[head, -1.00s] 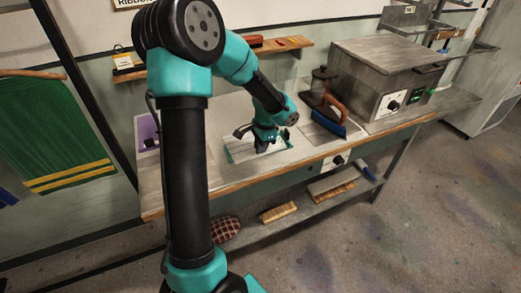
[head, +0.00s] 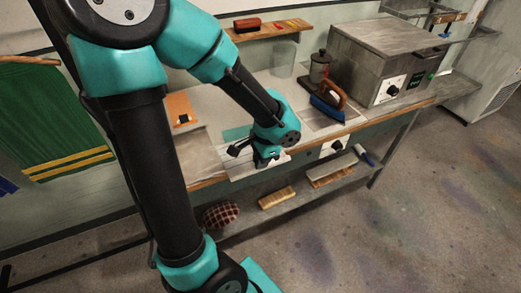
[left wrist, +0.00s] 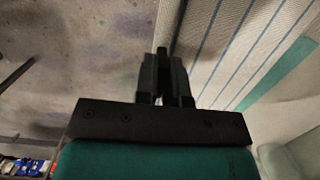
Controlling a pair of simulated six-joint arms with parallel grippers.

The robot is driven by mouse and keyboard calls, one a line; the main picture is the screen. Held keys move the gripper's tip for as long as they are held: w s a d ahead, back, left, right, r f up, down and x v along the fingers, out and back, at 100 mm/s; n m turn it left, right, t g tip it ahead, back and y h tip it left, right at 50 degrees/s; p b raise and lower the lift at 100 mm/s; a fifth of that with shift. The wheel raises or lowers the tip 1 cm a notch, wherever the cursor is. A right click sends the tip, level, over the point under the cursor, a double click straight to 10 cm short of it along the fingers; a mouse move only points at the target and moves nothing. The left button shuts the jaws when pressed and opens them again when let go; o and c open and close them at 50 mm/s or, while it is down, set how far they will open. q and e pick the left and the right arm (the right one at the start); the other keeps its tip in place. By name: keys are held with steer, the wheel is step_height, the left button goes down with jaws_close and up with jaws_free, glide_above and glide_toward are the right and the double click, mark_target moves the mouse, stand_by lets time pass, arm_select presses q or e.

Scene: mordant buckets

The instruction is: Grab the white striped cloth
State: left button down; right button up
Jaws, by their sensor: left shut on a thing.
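The white striped cloth (head: 238,168) lies at the front edge of the workbench, partly under my left gripper. In the left wrist view the cloth (left wrist: 232,45) shows thin blue stripes and a teal band. My left gripper (head: 262,159) is shut on the cloth near the bench's front edge. In the left wrist view its fingers (left wrist: 162,72) are together at the cloth's edge. The exact pinch is hidden by the fingers. My right gripper is not in view.
A blue iron (head: 327,108) and a grey metal box with a dial (head: 385,65) stand to the right on the bench. An orange item (head: 181,110) lies at the left. Brushes (head: 278,198) sit on the lower shelf.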

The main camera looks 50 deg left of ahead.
arm_select(q)
steer(key=shift+s+d, duration=0.15)
steer(key=shift+d, duration=0.05)
steer(key=shift+a, duration=0.1)
stand_by(0.4)
